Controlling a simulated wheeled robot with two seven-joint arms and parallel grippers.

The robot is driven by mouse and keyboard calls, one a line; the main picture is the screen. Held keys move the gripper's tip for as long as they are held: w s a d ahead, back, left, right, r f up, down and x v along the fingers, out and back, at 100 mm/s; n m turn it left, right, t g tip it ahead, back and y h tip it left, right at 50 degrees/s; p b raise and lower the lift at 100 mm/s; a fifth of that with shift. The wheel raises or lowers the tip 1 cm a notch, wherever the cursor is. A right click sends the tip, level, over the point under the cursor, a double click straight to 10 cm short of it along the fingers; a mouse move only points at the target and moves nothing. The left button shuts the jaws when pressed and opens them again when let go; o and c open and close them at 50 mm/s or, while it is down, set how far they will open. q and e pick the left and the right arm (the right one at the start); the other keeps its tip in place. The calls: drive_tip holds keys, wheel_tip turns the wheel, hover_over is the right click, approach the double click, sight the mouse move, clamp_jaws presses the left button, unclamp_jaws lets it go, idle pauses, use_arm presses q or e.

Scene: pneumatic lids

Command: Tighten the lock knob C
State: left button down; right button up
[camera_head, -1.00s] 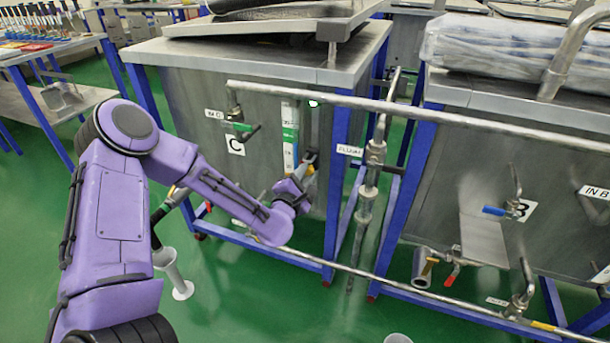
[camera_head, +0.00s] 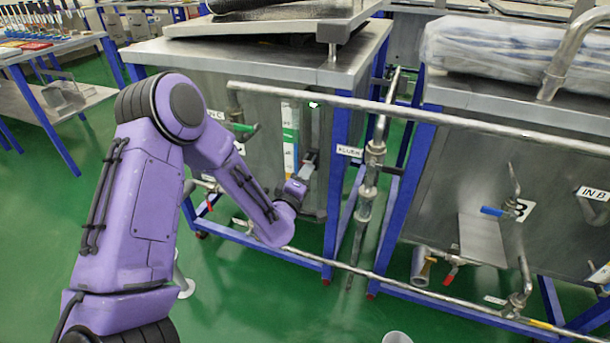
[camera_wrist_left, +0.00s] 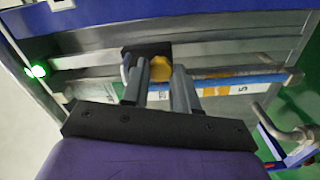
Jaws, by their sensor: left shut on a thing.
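The lock knob C is a yellow knob (camera_wrist_left: 160,69) on a dark block on the metal slide of tank C. In the left wrist view it sits between the two grey fingers of my left gripper (camera_wrist_left: 159,84), which is shut on it. In the head view my left gripper (camera_head: 308,162) is at the front of tank C (camera_head: 265,150), just right of the white and green scale strip (camera_head: 290,137). The knob is hidden there by the gripper. My right gripper is not in view.
A horizontal pipe (camera_head: 400,109) runs across the tank fronts above my gripper. A green-handled valve (camera_head: 243,128) is left of the scale. A vertical flush pipe (camera_head: 373,170) and blue frame legs stand to the right. A green light (camera_wrist_left: 38,71) glows in the wrist view.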

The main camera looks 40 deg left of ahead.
use_arm(q)
drive_tip(key=shift+m, duration=1.2)
drive_tip(key=c, duration=0.8)
unclamp_jaws()
drive_tip(key=shift+a, duration=0.1)
drive_tip(key=shift+c, duration=0.2)
